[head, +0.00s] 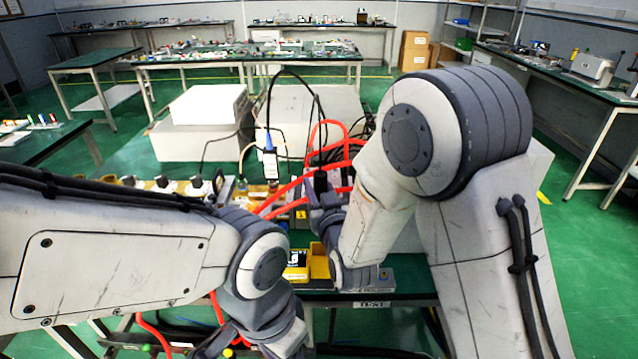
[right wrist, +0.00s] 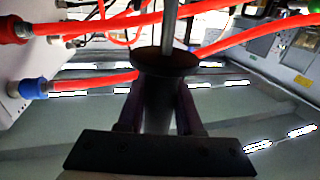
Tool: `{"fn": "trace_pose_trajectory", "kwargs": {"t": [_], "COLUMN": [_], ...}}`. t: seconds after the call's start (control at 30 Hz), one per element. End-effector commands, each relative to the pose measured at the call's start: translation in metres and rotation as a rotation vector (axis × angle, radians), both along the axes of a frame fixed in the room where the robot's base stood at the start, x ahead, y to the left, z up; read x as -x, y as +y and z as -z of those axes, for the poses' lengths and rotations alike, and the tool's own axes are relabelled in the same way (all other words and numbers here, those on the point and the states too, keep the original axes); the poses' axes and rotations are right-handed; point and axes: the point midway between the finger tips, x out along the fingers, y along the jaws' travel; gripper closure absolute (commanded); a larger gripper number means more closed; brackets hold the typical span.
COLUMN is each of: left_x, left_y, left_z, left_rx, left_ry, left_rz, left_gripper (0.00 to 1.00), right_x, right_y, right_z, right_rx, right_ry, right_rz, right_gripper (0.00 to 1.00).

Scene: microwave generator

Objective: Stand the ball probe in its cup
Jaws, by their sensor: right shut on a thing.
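My right gripper (right wrist: 160,108) is shut on a dark round handle with a wide flange, which I take to be the ball probe (right wrist: 165,62). A thin grey rod runs from the flange out of the top of the right wrist view; no ball end shows. In the head view my right gripper (head: 326,212) is over the bench, partly hidden by its own arm. I cannot make out the probe's cup for certain. My left arm's wrist is at the bottom of the head view, and its fingers are out of the picture.
Red hoses (head: 290,190) loop beside my right gripper. A yellow holder (head: 319,262) and a black-and-yellow meter (head: 296,262) sit at the bench's front. White cabinets (head: 205,105) stand behind. A row of dark knobs (head: 165,182) lies to the left.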

Motion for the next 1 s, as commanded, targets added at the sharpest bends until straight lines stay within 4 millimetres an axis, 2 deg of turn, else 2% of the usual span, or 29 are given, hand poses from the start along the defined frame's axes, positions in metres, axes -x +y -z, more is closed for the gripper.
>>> {"fn": "trace_pose_trajectory", "kwargs": {"t": [0.1, 0.4, 1.0], "left_x": [0.000, 0.000, 0.000], "left_y": [0.000, 0.000, 0.000], "left_z": [0.010, 0.026, 0.076], "left_rx": [0.000, 0.000, 0.000], "left_ry": [0.000, 0.000, 0.000], "left_rz": [0.000, 0.000, 0.000], "left_gripper": [0.50, 0.50, 0.50], "right_x": [0.000, 0.000, 0.000], "right_y": [0.000, -0.002, -0.002], "right_z": [0.013, 0.037, 0.085], "right_rx": [0.000, 0.000, 0.000], "right_ry": [0.001, 0.000, -0.001], "right_rz": [0.000, 0.002, 0.002], "right_gripper": [1.00, 1.00, 1.00]}}
